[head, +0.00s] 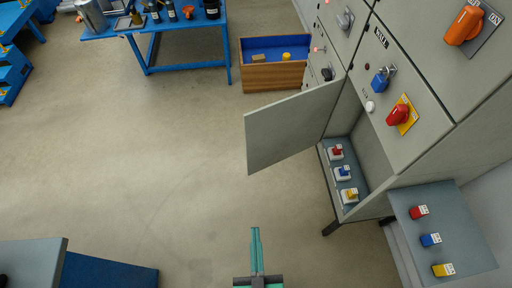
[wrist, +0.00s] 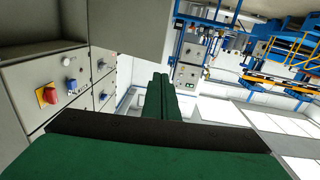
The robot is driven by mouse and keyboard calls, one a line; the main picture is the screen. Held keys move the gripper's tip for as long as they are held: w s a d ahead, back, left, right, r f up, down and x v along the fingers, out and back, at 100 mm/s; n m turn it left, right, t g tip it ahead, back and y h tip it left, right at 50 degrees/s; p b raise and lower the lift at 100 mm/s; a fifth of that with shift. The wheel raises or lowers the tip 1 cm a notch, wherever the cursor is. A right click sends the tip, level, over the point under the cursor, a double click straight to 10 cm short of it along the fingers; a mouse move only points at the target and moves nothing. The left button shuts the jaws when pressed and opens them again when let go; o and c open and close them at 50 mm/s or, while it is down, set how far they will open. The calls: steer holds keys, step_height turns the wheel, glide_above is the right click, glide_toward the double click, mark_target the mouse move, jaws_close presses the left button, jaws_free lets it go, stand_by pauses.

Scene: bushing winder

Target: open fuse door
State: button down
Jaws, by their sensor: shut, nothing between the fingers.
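The fuse door (head: 290,128) is a grey panel on the cabinet. It stands swung out wide from the cabinet front in the head view. Behind it the compartment (head: 345,180) shows a red, a blue and a yellow fuse in a row. My gripper (head: 256,240) is shut and empty, over the floor below and left of the door and apart from it. In the wrist view the green fingers (wrist: 158,95) lie together. A pale panel at the top of that view may be the door, but I cannot tell.
A shelf (head: 455,205) with several coloured fuses stands at right. A wooden bin (head: 275,75) and a blue table (head: 175,42) stand behind.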

steer(key=w+d+f+n+t+y, duration=0.1)
steer(key=w+f+n+y, duration=0.15)
steer(key=w, duration=0.45)
steer(key=w+d+f+n+t+y, duration=0.1)
steer(key=w+d+f+y, duration=0.1)
steer(key=w+f, duration=0.35)
steer(key=g+y, duration=0.3)
glide_toward(253, 145)
steer(key=shift+n, duration=0.45)
steer(key=x, duration=0.6)
steer(key=shift+w+a, duration=0.2)
steer(key=shift+a, duration=0.05)
